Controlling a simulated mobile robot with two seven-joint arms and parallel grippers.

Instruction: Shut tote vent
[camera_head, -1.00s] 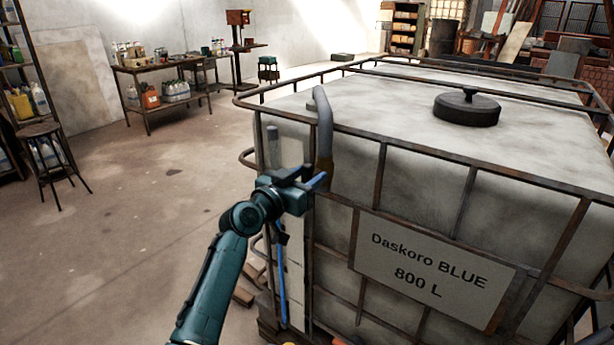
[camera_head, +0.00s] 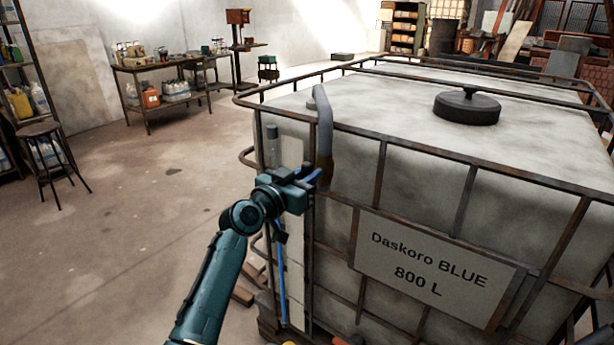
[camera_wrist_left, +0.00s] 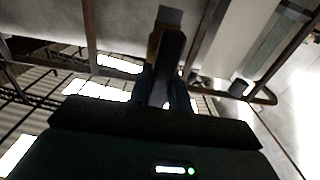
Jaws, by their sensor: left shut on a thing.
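The tote (camera_head: 330,225) is a large pale container in a rusty metal cage, with a plate reading "Daskoro BLUE 800 L". A grey bent vent pipe (camera_head: 325,120) stands at its near left corner, with a brass-coloured fitting (camera_head: 325,172) at its lower end. My teal left gripper (camera_head: 306,180) is shut on a blue lever (camera_head: 316,175) beside this fitting. The fingers hide much of the lever. In the left wrist view the pipe (camera_wrist_left: 169,17) and fitting (camera_wrist_left: 154,44) show just beyond the dark finger. My right gripper is out of view.
Cage bars (camera_head: 370,140) run close around the pipe and gripper. A black lid (camera_head: 466,108) is on the tote's top. A stool (camera_head: 45,150), a shelf and a bench (camera_head: 150,70) with bottles stand far left. The floor (camera_head: 140,200) left of the tote is mostly clear.

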